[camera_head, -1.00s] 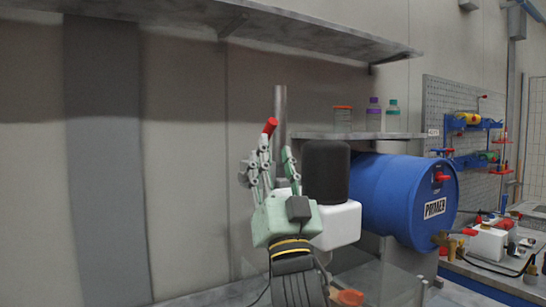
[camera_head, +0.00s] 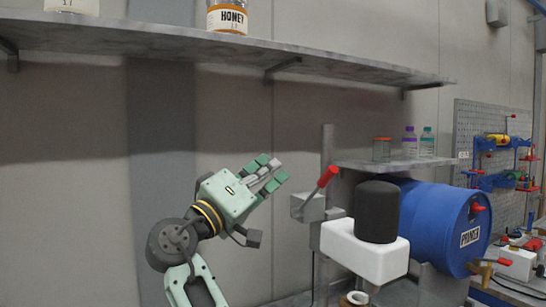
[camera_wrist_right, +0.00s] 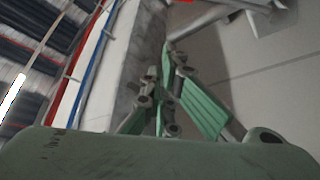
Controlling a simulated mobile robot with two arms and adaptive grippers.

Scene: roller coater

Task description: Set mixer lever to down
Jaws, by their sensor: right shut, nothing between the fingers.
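The mixer has a white body (camera_head: 350,248) with a black cylinder (camera_head: 377,212) on top and a grey box (camera_head: 308,207) on its left side. The mixer lever (camera_head: 328,177) has a red handle and slants up to the right from the box. My right gripper (camera_head: 272,172) is to the left of the lever, apart from it, with its fingers shut, empty and pointing up to the right. My left gripper is not in view.
A long shelf (camera_head: 200,43) with a honey jar (camera_head: 228,17) runs above. A small shelf (camera_head: 395,163) holds bottles behind the mixer. Bare wall lies left of my right gripper.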

